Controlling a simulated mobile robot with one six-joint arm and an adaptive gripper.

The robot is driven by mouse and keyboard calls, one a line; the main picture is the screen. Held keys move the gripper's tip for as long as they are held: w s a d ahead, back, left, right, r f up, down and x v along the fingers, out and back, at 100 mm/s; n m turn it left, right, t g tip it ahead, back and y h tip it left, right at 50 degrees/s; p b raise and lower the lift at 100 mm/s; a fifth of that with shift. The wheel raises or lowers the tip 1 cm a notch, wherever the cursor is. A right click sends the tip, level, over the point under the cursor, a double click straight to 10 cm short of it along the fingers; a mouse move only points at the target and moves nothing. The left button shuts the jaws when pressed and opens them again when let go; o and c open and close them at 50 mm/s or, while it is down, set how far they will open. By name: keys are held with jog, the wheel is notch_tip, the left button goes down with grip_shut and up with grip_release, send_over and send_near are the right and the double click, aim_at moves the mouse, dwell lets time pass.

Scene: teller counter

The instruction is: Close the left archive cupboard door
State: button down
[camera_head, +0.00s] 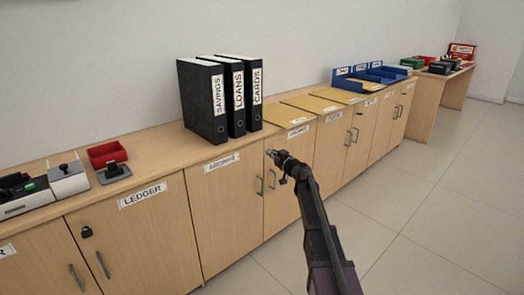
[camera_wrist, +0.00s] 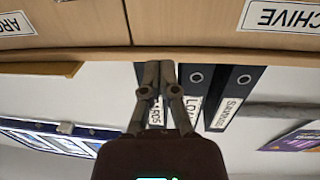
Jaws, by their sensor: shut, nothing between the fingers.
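The left archive cupboard door (camera_head: 228,215) is a light wood panel with an ARCHIVE label and a vertical handle near its right edge. It looks flush with the cupboard front; a small gap cannot be ruled out. The right archive door (camera_head: 280,205) beside it also looks shut and is partly hidden by my arm. My gripper (camera_head: 271,154) is shut and empty, in front of the counter edge near the top of the seam between the doors. In the upside-down wrist view the fingertips (camera_wrist: 160,66) are together, and the left door (camera_wrist: 205,20) shows at the top.
Black binders (camera_head: 219,100) stand on the counter behind my gripper. Blue trays (camera_head: 365,82) stand farther right. The tiled floor (camera_head: 430,215) at the right is clear.

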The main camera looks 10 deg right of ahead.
jog(key=v, duration=0.6)
jog(key=shift+d, duration=0.3)
jog(key=s+a+f+g, duration=0.5)
jog(key=s, duration=0.4)
jog(key=s+a+f+g, duration=0.4)
jog(key=s+a+f, duration=0.15)
jog(key=s, duration=0.35)
jog(key=s+d+f+m+g+h+p, duration=0.1)
jog(key=s+d+f+m+g+h, duration=0.15)
jog(key=s, duration=0.45)
jog(key=s+d+f+m+g+h+p, duration=0.1)
jog(key=s+g+h, duration=0.15)
jog(key=s, duration=0.35)
jog(key=s+d+f+m+g+h+p, duration=0.1)
jog(key=s+d+f+m+g+h, duration=0.15)
jog(key=s, duration=0.45)
notch_tip(320, 180, up, 37)
jog(key=p, duration=3.6)
jog(key=shift+a+r+t+h+p, duration=0.15)
jog(key=shift+r+t+h+p, duration=0.05)
jog(key=shift+t+h+p, duration=0.2)
